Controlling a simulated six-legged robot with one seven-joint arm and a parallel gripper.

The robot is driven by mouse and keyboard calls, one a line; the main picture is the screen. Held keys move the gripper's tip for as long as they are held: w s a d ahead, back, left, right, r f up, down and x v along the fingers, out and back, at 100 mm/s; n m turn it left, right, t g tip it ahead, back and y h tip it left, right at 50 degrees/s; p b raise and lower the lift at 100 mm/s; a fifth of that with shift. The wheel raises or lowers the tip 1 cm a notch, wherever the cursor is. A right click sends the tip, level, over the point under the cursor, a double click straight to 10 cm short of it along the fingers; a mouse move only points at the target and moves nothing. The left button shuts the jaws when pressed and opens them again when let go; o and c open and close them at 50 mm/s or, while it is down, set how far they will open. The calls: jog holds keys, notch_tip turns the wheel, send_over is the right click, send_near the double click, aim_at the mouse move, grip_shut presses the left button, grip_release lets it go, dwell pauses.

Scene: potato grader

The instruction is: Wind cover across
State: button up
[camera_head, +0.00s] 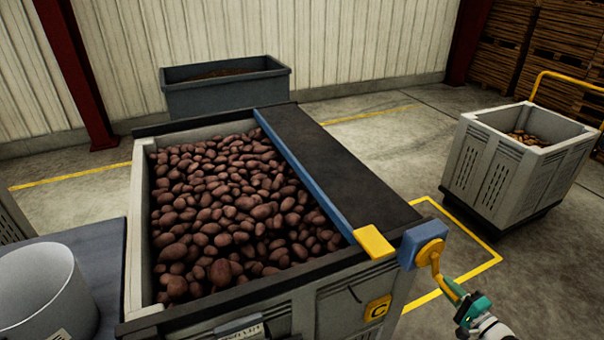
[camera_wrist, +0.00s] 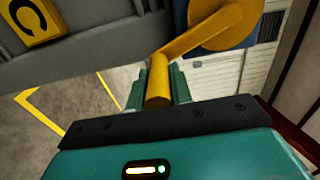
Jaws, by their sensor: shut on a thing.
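The dark cover (camera_head: 335,170) lies flat over the right part of a large crate (camera_head: 140,235) full of reddish potatoes (camera_head: 230,205). A blue bar (camera_head: 300,170) forms the cover's left edge, with a yellow block (camera_head: 374,242) at its near end. A yellow crank (camera_head: 433,262) sits on a blue housing (camera_head: 418,240) at the crate's near right corner. My gripper (camera_head: 470,302) is shut on the crank's handle. In the wrist view the yellow handle (camera_wrist: 158,90) stands between the green fingers. The left part of the crate is uncovered.
A grey crate (camera_head: 500,180) on a dark base with a yellow handle stands at the right. A grey bin (camera_head: 225,95) stands by the back wall. A white round container (camera_head: 45,290) stands at the near left. Floor between the crates is clear.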

jog(key=w+d+r, duration=0.2)
jog(key=d+r, duration=0.3)
jog(key=r, duration=0.4)
jog(key=shift+d+r, duration=0.25)
dwell(0.4)
